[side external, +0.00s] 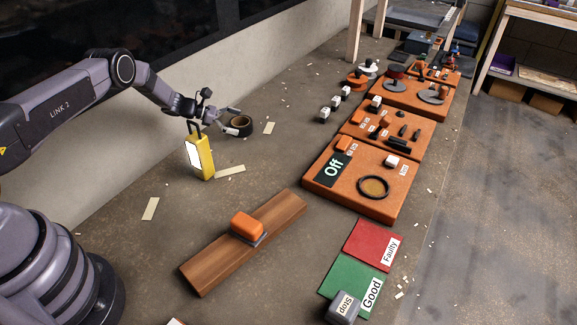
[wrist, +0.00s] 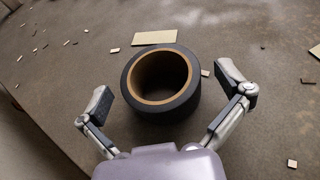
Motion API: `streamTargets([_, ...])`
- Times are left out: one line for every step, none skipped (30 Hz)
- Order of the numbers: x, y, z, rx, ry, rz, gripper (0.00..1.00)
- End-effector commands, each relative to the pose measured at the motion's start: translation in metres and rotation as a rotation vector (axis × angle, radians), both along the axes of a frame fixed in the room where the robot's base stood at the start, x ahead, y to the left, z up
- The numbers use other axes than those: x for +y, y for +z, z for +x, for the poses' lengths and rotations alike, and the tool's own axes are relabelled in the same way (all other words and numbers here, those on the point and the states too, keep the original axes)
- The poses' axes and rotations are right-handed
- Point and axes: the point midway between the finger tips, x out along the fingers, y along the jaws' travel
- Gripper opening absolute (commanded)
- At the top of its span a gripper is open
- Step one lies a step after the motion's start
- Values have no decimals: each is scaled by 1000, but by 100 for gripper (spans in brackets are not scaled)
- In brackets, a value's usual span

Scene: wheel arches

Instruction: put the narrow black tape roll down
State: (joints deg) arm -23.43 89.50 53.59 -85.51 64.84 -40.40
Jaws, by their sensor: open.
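The black tape roll (wrist: 163,104) with a brown cardboard core lies flat on the grey-brown work surface in the wrist view. It also shows in the side external view (side external: 240,131), just beyond the yellow device. My gripper (wrist: 168,86) is open, with one finger on each side of the roll. Visible gaps separate both fingers from the roll in the wrist view. In the side external view my gripper (side external: 226,117) is low beside the roll, and nothing is held in it.
A yellow device (side external: 203,158) with a white face stands near my gripper. Small white-and-black blocks (side external: 336,102) and orange boards (side external: 320,190) with parts are to the right. A wooden plank (side external: 205,271) bears an orange block (side external: 248,226). Red (side external: 366,242) and green (side external: 340,279) mats lie in front.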

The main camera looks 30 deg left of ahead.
Motion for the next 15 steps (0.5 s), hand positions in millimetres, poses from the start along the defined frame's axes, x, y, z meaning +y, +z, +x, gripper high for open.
streamTargets([7,3,-3,0,4,0,100])
streamTargets([11,5,-5,0,4,0,100])
streamTargets([15,7,-9,0,4,-1,100])
streamTargets([20,10,-12,-1,5,-1,100])
streamTargets([24,12,-15,0,6,0,100])
streamTargets([29,14,-19,0,5,0,100])
streamTargets([33,16,-23,0,4,0,100])
streamTargets([37,18,-25,-1,5,0,100])
streamTargets([41,21,-29,-1,4,0,100])
streamTargets([44,22,-31,-1,4,0,100])
streamTargets([47,23,-33,0,4,0,100])
streamTargets([50,25,-35,0,3,0,100])
streamTargets([52,27,-36,-1,1,2,100])
streamTargets([53,30,-37,-3,-2,5,100])
streamTargets([52,36,-37,-9,-14,15,100])
